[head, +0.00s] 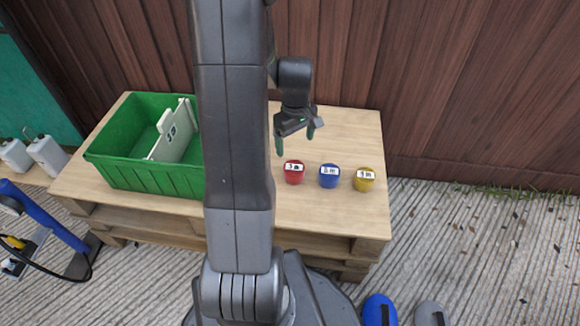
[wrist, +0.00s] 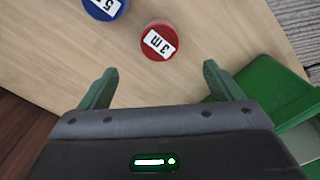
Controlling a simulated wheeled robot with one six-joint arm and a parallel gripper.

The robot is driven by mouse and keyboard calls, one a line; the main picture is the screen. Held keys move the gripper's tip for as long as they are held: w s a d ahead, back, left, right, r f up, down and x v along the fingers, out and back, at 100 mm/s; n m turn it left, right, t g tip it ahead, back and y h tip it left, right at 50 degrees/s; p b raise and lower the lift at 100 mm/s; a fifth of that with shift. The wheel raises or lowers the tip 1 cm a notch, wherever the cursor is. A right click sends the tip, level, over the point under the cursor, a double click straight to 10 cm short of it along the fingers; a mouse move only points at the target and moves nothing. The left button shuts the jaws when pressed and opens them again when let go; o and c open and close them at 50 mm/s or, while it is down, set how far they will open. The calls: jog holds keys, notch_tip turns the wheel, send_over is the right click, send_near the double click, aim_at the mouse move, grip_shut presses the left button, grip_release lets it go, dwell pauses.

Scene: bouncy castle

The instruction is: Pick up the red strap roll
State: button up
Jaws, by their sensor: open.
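The red strap roll (head: 294,175) stands on the wooden table with a white label on top, at the left of a row of three rolls. In the wrist view the red strap roll (wrist: 156,47) lies ahead of the fingertips, roughly between their lines, and its label reads "3 m". My gripper (head: 296,140) is open and empty, above the table and a little behind the red roll. In the wrist view my gripper (wrist: 159,80) shows two green fingers spread apart, not touching the roll.
A blue roll (head: 329,176) and a yellow roll (head: 364,179) stand to the right of the red one. A green crate (head: 150,178) with a white divider stands at the table's left. A wooden wall (head: 440,90) rises behind. The table (head: 345,130) is bare behind the rolls.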

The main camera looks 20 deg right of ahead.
aim_at(294, 167)
notch_tip(294, 167, down, 8)
jog(key=shift+s+r+b, duration=0.1)
jog(key=shift+b, duration=1.15)
jog(key=f+b, duration=0.2)
jog(key=f, duration=0.3)
jog(key=shift+w+f+b, duration=0.15)
jog(key=shift+w+b, duration=0.2)
jog(key=shift+b, duration=0.05)
jog(key=c, duration=1.2)
